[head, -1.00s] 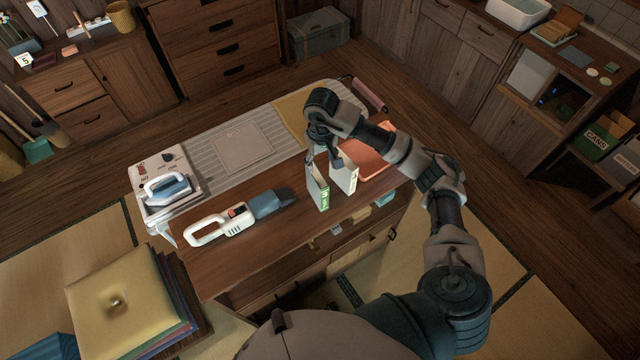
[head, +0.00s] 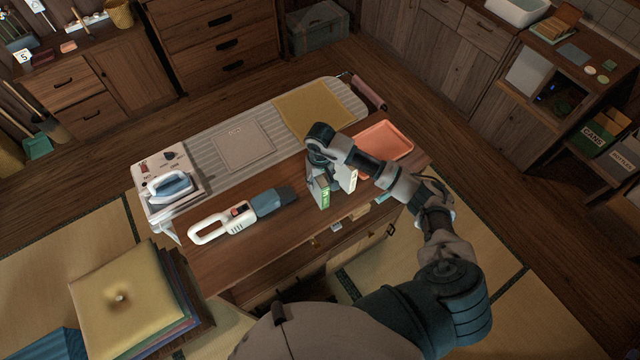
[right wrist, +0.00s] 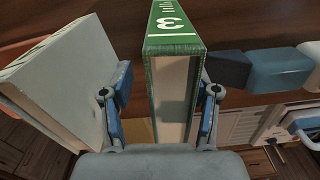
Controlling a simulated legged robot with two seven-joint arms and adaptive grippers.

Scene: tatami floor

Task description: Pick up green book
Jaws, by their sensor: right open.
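The green book (head: 319,193) stands upright on the wooden counter in the head view. In the right wrist view the green book (right wrist: 172,75) shows its green cover edge, a white figure 3 and its pale pages. My right gripper (right wrist: 160,95) is open, with one blue-padded finger on each side of the green book. A gap shows between the left finger and the book; the right finger is very close to the book, and I cannot tell if it touches. In the head view the gripper (head: 322,172) hides the book's top. My left gripper is not in view.
A white book (right wrist: 65,75) stands just left of the left finger in the wrist view. A handheld vacuum (head: 240,214) lies left of the books on the counter. An orange tray (head: 386,143) is to the right. An iron (head: 170,187) stands at the left end.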

